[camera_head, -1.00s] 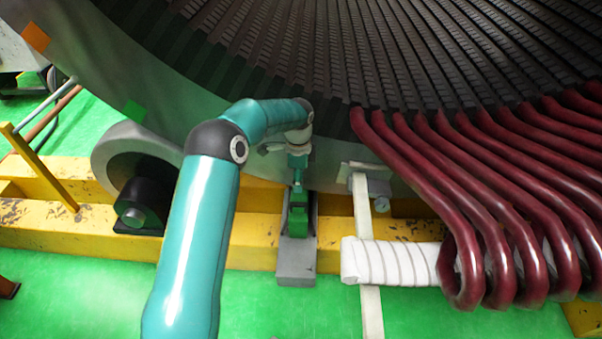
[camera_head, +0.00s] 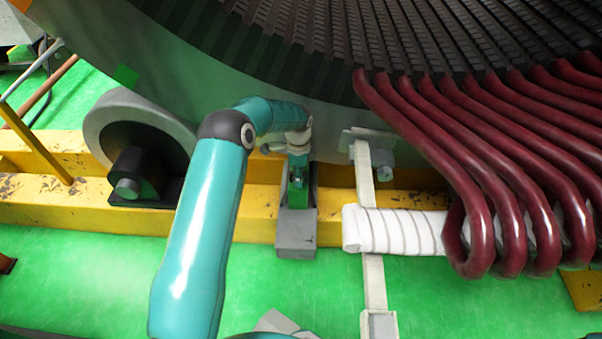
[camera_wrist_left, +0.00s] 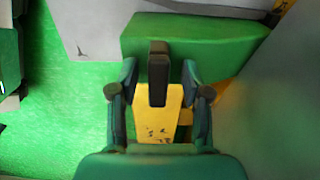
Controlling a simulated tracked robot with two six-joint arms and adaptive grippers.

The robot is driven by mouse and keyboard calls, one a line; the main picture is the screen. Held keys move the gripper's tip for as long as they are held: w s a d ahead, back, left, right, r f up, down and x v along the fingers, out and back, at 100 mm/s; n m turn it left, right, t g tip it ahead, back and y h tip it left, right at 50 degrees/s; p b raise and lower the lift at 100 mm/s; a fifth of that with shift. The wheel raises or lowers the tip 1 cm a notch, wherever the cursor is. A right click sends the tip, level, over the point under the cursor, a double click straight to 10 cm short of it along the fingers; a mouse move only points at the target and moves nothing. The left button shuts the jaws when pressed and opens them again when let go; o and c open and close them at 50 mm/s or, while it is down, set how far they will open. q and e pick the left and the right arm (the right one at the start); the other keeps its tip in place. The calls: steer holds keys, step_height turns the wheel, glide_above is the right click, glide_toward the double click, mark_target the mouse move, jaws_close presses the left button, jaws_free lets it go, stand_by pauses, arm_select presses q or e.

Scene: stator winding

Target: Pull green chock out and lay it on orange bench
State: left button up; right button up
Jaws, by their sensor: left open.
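The green chock (camera_head: 298,197) sits on a grey block (camera_head: 296,241) below the stator's rim. It also shows in the left wrist view as a green block (camera_wrist_left: 205,42) with a dark upright handle (camera_wrist_left: 158,72). My left gripper (camera_head: 298,164) is right at the chock and hides part of it. In the left wrist view my left gripper's fingers (camera_wrist_left: 160,76) are open, one on each side of the handle, with gaps beside it. No orange bench shows. My right gripper is not in view.
The large stator (camera_head: 230,85) fills the top. A black roller (camera_head: 140,178) and yellow beam (camera_head: 60,212) lie left of the chock. A pale post (camera_head: 366,190), white-wrapped bar (camera_head: 400,232) and dark red coils (camera_head: 470,185) stand right. Green floor (camera_head: 80,285) is open in front.

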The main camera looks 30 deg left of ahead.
arm_select(q)
jaws_close()
stand_by(0.4)
